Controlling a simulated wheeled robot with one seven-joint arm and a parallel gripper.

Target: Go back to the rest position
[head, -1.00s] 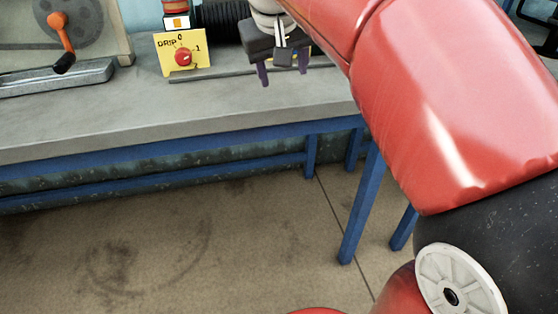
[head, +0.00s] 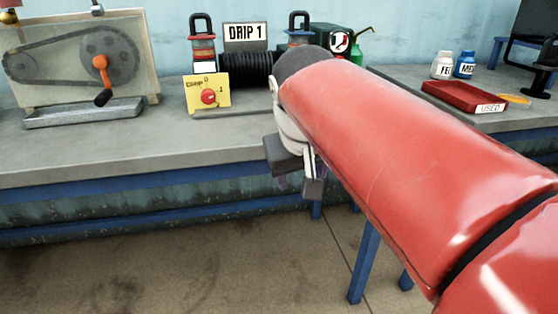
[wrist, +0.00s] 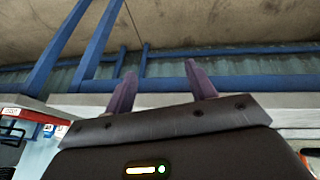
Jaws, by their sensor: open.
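My gripper (head: 297,184) hangs in front of the workbench's front edge in the head view, mostly hidden behind my red arm. In the wrist view its two purple fingers (wrist: 160,88) stand well apart with nothing between them. The workbench (head: 120,148) has a grey top and a blue frame, and it also shows in the wrist view (wrist: 280,115). The gripper appears clear of the bench items.
A red tray (head: 463,97) and small bottles (head: 443,65) are at right. Open floor (head: 120,275) lies in front.

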